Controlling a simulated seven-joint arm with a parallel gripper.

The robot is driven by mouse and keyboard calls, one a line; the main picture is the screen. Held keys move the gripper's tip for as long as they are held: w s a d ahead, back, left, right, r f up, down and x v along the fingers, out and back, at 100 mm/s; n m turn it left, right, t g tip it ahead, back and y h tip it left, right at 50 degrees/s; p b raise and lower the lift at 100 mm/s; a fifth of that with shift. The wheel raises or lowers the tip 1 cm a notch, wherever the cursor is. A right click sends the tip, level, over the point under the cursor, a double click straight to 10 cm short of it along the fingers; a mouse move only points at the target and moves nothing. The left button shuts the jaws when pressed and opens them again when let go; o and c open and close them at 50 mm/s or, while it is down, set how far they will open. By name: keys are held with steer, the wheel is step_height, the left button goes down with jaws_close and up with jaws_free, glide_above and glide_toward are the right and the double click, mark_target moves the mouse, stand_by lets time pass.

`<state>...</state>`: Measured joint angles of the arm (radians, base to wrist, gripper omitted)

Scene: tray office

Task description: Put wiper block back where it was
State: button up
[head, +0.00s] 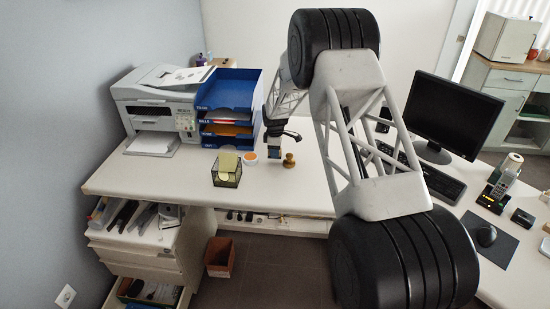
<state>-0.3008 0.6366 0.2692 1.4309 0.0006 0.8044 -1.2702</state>
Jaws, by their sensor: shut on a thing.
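My gripper (275,143) is over the white desk (190,186), to the right of the blue letter trays. It is shut on a small dark-blue and pale block, which I take to be the wiper block (275,153). The block hangs upright under the fingers, between a small round white dish with an orange top (249,158) and a brown wooden stamp (289,161). At this size I cannot tell whether the block touches the desk.
A black mesh holder with yellow notes (227,178) stands in front of the dish. The blue letter trays (229,90) and a printer (158,104) stand behind and left. A monitor (451,112) and keyboard (430,178) are on the right. The desk's front left is clear.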

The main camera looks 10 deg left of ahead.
steer(key=shift+f, duration=1.7)
steer(key=shift+f, duration=0.15)
steer(key=o, duration=1)
step_height(320, 180, up, 12)
steer(key=shift+r, duration=0.15)
steer(key=shift+r, duration=0.1)
